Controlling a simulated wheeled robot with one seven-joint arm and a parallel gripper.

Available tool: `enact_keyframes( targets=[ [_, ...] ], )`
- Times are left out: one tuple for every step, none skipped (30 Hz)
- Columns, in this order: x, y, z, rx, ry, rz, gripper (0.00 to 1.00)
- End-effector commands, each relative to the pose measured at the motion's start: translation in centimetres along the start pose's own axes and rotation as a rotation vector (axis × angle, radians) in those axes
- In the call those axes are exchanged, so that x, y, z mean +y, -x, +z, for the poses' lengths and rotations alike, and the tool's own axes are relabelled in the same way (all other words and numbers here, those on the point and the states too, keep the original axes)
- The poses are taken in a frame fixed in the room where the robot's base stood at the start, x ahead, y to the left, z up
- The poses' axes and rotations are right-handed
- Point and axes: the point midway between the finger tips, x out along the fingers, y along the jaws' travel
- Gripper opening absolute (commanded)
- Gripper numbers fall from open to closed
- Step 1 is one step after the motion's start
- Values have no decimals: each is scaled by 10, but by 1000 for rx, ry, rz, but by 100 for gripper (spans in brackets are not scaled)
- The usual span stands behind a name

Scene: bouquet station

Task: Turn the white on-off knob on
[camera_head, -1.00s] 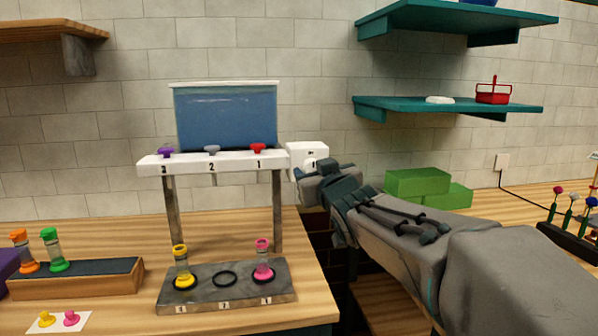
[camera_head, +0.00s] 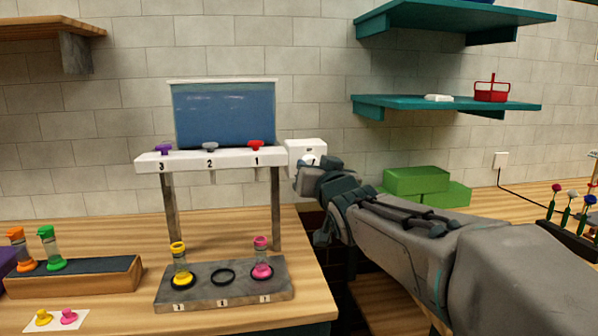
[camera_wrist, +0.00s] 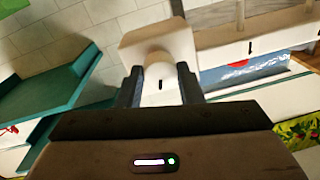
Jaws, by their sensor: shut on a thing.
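The white on-off knob (camera_wrist: 160,84) sits on the white box (camera_head: 306,150) at the right end of the dispenser rail. In the wrist view it is round with a short dark mark on its face. My gripper (camera_wrist: 158,88) has one dark finger on each side of the knob and is shut on it. In the head view my gripper (camera_head: 312,172) covers most of the knob and hides the fingers' contact.
The blue tank (camera_head: 224,115) stands behind the white rail (camera_head: 185,160) with purple, grey and red taps. A vial tray (camera_head: 240,290) stands below. Green blocks (camera_head: 415,180) lie right, behind my arm. Teal shelves (camera_head: 390,104) hang above.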

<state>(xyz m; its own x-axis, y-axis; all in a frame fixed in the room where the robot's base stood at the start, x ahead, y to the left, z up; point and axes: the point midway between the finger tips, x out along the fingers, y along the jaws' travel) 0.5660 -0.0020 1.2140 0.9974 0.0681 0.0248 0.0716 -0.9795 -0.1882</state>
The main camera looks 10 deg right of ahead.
Motion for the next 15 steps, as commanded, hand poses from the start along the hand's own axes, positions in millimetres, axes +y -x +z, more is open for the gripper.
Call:
enact_keyframes(
  targets=[
    [-1, 0, 3, 2, -45, -3, 10],
    [-1, 0, 3, 5, -75, -2, 10],
    [-1, 0, 3, 8, -112, -2, 10],
    [-1, 0, 4, 10, -141, -2, 10],
    [-1, 0, 4, 12, -170, -1, 10],
    [-1, 0, 4, 14, -207, -1, 10],
    [-1, 0, 5, 16, -237, 0, 10],
    [-1, 0, 5, 18, -264, 1, 10],
    [-1, 0, 5, 21, -303, 1, 10],
    [-1, 0, 5, 23, -332, 0, 10],
    [-1, 0, 5, 26, -360, 1, 10],
    [0, 0, 6, 29, -399, 2, 10],
    [-1, 0, 6, 30, -426, 2, 10],
    [-1, 0, 6, 32, -455, 2, 10],
    [-1, 0, 6, 35, -492, 3, 10]
  ],
)
